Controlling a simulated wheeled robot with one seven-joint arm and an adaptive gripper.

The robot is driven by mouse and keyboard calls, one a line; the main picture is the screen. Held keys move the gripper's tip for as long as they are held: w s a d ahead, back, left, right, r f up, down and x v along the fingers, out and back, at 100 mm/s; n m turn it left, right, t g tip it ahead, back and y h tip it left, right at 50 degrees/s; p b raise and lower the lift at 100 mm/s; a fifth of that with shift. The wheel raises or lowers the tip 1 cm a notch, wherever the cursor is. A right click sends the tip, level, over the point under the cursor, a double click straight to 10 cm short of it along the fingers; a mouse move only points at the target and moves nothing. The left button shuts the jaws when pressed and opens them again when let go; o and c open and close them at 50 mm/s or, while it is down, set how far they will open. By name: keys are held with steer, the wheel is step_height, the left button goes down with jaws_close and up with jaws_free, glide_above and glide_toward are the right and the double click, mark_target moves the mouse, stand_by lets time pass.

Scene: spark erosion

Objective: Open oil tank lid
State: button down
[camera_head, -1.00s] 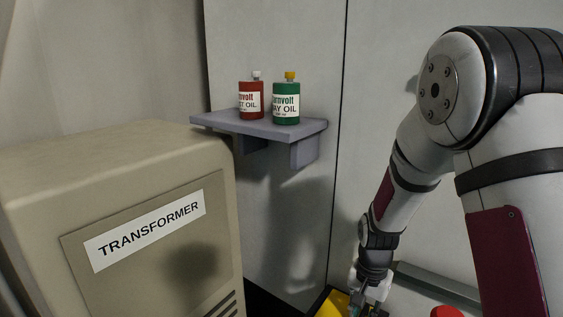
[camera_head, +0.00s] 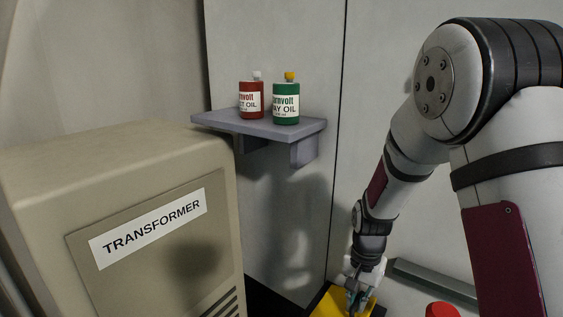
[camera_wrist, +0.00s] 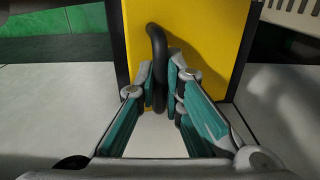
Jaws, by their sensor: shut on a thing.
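The oil tank lid shows as a yellow panel (camera_wrist: 205,35) with a dark edge in the wrist view. A black bent handle (camera_wrist: 155,45) stands out from it. My gripper (camera_wrist: 162,92) is shut on the handle, with teal-padded fingers on both sides of it. In the head view the yellow lid (camera_head: 327,302) shows at the bottom edge, under my gripper (camera_head: 357,296). Most of the lid and the tank below are cut off there. The handle is hard to make out in the head view.
A beige transformer cabinet (camera_head: 60,175) stands at the left. A shelf (camera_head: 225,121) on the wall holds a red oil bottle (camera_head: 250,100) and a green one (camera_head: 286,104). A red object (camera_head: 442,310) and a grey-green bar (camera_head: 432,282) lie right of my gripper.

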mark_target(340, 306)
steer(key=shift+w+a+r, duration=0.1)
steer(key=shift+a, duration=0.05)
steer(key=shift+w+a+r+p, duration=0.4)
steer(key=shift+a+r, duration=0.25)
steer(key=shift+r, duration=0.25)
steer(key=shift+w, duration=0.1)
steer(key=shift+w+a+r, duration=0.6)
steer(key=shift+a+r, duration=0.15)
steer(key=shift+a, duration=0.1)
stand_by(0.4)
steer(key=shift+w+a+r, duration=0.25)
steer(key=shift+w+a, duration=0.1)
steer(key=shift+a, duration=0.15)
steer(key=shift+w+a+r, duration=0.25)
steer(key=shift+w+a, duration=0.1)
steer(key=shift+a, duration=0.1)
